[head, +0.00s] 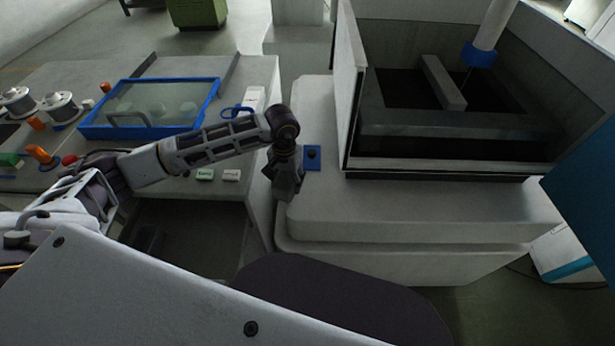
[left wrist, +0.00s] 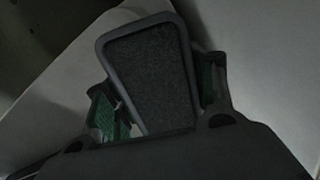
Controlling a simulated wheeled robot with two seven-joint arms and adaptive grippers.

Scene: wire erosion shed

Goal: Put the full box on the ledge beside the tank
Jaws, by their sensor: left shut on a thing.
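My left gripper (head: 286,184) is over the left end of the pale ledge (head: 420,208) in front of the tank (head: 352,90). In the left wrist view, my left gripper (left wrist: 160,105) is shut on a box (left wrist: 182,50). The box has a grey rim and a dark, grainy inside, and sits between the green finger pads. In the head view I cannot tell the box from the dark gripper. Whether its underside touches the ledge is hidden. My right gripper is not in view.
A blue plate (head: 312,165) with a dark knob lies on the ledge just right of my left gripper. The left bench (head: 258,105) holds a blue-framed tray (head: 215,98), spools and small labelled boxes. The ledge's front right is clear.

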